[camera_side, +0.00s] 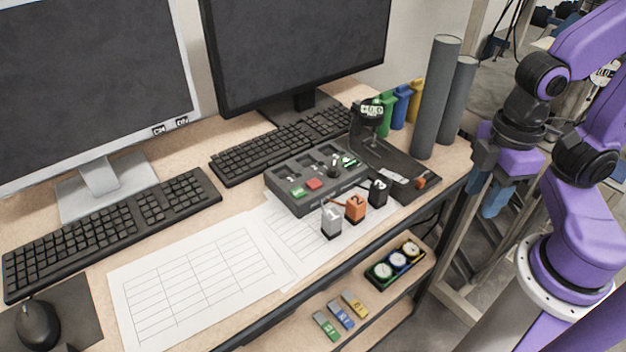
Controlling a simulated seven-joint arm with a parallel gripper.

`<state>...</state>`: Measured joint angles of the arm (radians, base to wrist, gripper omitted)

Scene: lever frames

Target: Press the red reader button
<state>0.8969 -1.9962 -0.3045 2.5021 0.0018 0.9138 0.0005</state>
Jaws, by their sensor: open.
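My gripper (488,190) hangs at the right, beyond the desk's right edge, open and well apart from both devices. Its fingers are partly hard to make out.
Grey, orange (355,207) and black numbered blocks stand in front of the box. Two tall grey cylinders (434,100) rise between the stand and my arm. Monitors and keyboards (115,230) fill the back and left. Paper sheets (200,285) lie flat at the front. A lower shelf (385,305) holds gauges.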

